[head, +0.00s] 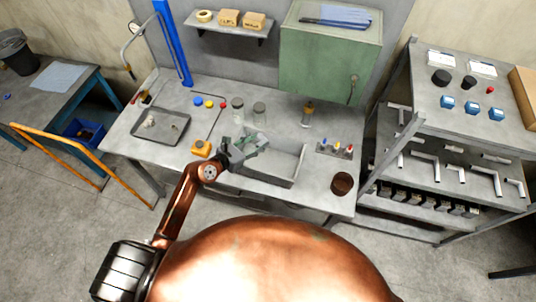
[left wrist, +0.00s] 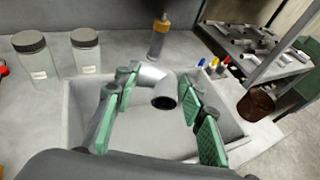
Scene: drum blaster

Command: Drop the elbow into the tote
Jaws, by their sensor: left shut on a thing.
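My left gripper (head: 260,141) is shut on a grey pipe elbow (left wrist: 164,99). In the left wrist view the elbow sits between the green-padded fingers of the gripper (left wrist: 160,76), its dark open end facing the camera. In the head view the elbow is hard to make out among the fingers. The grey open tote (head: 266,178) stands on the workbench, and the gripper is above its back left part. The left wrist view shows the tote's wall (left wrist: 69,105) around and beneath the fingers. My right gripper is not in view.
Two lidded jars (head: 259,112) and an amber-banded bottle (head: 307,114) stand behind the tote. A marker rack (head: 334,151) and a brown round pot (head: 342,183) are to its right. A shallow tray (head: 160,128) lies left. More pipe pieces (head: 486,180) lie on the right-hand rack.

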